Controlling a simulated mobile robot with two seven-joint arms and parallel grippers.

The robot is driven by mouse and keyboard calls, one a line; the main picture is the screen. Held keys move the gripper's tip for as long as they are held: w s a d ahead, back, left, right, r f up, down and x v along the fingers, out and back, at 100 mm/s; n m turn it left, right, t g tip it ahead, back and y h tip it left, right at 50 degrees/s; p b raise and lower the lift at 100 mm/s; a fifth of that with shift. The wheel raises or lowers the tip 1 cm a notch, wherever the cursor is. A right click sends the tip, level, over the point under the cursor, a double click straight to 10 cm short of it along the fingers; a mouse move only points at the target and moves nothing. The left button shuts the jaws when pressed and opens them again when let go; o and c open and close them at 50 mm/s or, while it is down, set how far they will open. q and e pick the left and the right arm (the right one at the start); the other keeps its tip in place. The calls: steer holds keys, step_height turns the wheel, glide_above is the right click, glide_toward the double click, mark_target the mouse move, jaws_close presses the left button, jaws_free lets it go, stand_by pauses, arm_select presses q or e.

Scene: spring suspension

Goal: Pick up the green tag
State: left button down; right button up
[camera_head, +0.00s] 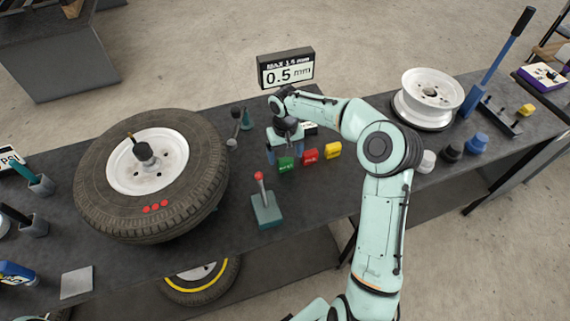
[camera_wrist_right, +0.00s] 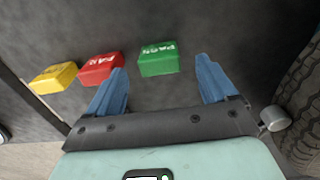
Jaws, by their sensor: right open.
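The green tag (camera_head: 286,164) lies on the dark table in a row with a red tag (camera_head: 310,156) and a yellow tag (camera_head: 333,150). My right gripper (camera_head: 279,152) is above and beside the green tag, with its arm reaching in from the lower right. In the right wrist view the green tag (camera_wrist_right: 159,59) lies between the lines of the two blue fingers (camera_wrist_right: 162,84), slightly beyond their tips. The fingers are wide apart with nothing between them. The red tag (camera_wrist_right: 101,68) is close to the left finger. My left gripper is not in view.
A "0.5 mm" display (camera_head: 286,68) rises behind. A bare white rim (camera_head: 428,97) and several knobs (camera_head: 453,151) are at the right.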

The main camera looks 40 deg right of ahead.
mark_target(285, 159)
step_height(285, 159, down, 5)
steer(key=shift+w+d+r, duration=0.1)
steer(key=shift+w, duration=0.05)
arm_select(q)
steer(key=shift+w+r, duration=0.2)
arm_select(e)
steer(key=c, duration=1)
steer(key=shift+c, duration=0.2)
